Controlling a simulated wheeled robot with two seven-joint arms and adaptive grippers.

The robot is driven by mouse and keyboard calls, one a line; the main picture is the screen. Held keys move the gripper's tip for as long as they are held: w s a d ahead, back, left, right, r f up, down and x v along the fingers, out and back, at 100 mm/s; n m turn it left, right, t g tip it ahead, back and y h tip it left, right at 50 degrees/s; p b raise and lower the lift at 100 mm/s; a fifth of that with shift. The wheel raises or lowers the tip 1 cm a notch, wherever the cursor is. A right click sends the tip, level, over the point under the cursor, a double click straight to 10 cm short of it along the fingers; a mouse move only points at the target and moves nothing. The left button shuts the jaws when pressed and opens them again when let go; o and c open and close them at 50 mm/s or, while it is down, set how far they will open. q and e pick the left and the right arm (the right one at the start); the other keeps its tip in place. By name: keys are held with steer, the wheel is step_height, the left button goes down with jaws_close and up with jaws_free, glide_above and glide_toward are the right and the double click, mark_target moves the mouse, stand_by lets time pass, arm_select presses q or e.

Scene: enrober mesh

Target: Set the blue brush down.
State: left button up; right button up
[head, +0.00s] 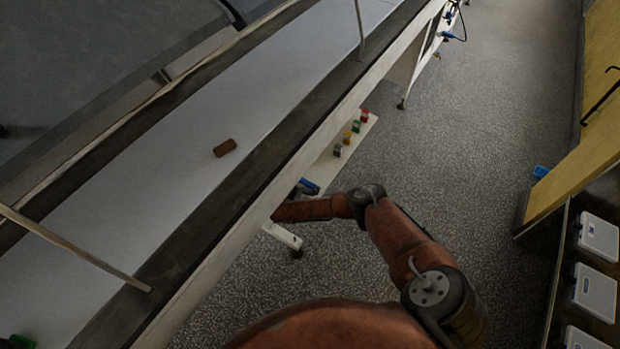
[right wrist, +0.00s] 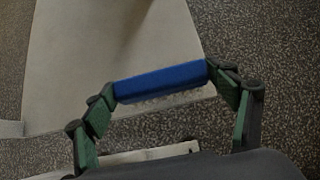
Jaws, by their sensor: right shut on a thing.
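The blue brush (right wrist: 160,82) is held crosswise between the two green fingertips of my right gripper (right wrist: 164,86) in the right wrist view. A pale strip, perhaps bristles, shows along its lower edge. A pale flat surface (right wrist: 105,45) is behind and below it; I cannot tell whether they touch. In the head view the brush (head: 309,186) is a small blue patch beside the conveyor's side, near the end of my right arm, and the gripper is mostly hidden there. A green and black piece at the bottom left corner of the head view may be my left gripper (head: 18,342); its fingers cannot be made out.
A brown block (head: 225,148) lies on the white conveyor belt (head: 275,85). Several small coloured blocks stand on a pale shelf (head: 325,170) beside the conveyor. Speckled floor (head: 460,130) is open to the right. White boxes (head: 595,292) line the right edge.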

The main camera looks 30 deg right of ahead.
steer(key=d, duration=0.1)
steer(key=w+d, duration=0.1)
steer(key=d+b, duration=0.1)
steer(key=d, duration=0.1)
steer(key=shift+w, duration=0.25)
steer(key=shift+w+d+f+b, duration=0.15)
steer(key=shift+f+b, duration=0.25)
steer(key=shift+f, duration=0.3)
steer(key=shift+f, duration=0.15)
steer(key=o, duration=1.3)
steer(key=shift+c, duration=0.2)
